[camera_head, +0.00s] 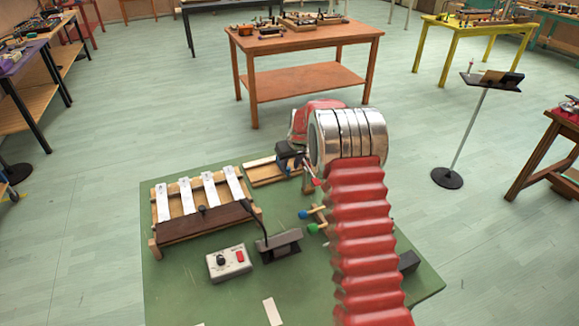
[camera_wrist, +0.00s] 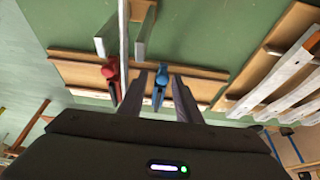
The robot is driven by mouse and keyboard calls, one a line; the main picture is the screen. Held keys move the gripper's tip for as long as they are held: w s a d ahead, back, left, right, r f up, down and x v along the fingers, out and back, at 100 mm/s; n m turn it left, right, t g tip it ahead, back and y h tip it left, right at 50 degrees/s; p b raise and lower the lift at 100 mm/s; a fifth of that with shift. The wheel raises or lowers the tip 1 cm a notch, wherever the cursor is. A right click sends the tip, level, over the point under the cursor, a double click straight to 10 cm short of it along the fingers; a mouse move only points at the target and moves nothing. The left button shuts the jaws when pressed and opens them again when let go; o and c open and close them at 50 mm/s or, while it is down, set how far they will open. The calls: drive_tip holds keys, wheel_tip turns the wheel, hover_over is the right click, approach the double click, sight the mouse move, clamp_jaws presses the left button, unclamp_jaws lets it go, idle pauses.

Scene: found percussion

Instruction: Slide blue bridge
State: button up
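The blue bridge (camera_wrist: 158,88) is a small upright blue piece on a wooden board (camera_wrist: 78,72) in the wrist view. In the head view the blue bridge (camera_head: 288,160) shows beside my arm, partly hidden. My gripper (camera_wrist: 160,80) is open, with its two grey fingers on either side of the blue bridge. Small gaps show between bridge and fingers; I cannot tell whether either touches. A red bridge (camera_wrist: 110,74) stands on the same board, left of my left finger. In the head view my arm hides much of the board (camera_head: 262,173).
The green tabletop (camera_head: 185,285) also holds a rack of white bars (camera_head: 187,204), a grey control box (camera_head: 229,262), a dark block (camera_head: 279,245) and coloured mallets (camera_head: 314,228). In the wrist view the bar rack (camera_wrist: 290,75) is at right.

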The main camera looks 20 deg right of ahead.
drive_tip(key=v, duration=1.3)
drive_tip(key=shift+r, duration=0.15)
drive_tip(key=s+f+m+g, duration=0.1)
drive_tip(key=s+f, duration=0.2)
drive_tip(key=s, duration=0.1)
drive_tip(key=s+a+r, duration=0.4)
drive_tip(key=s, duration=0.9)
drive_tip(key=s+a+r+t, duration=0.1)
drive_tip(key=s+a+r, duration=0.3)
drive_tip(key=s, duration=0.9)
drive_tip(key=s+a+r+t, duration=0.1)
drive_tip(key=s+a+r, duration=0.4)
drive_tip(key=s, duration=0.8)
drive_tip(key=shift+r, duration=0.75)
drive_tip(key=shift+s, duration=0.1)
drive_tip(key=shift+c, duration=0.5)
idle(0.5)
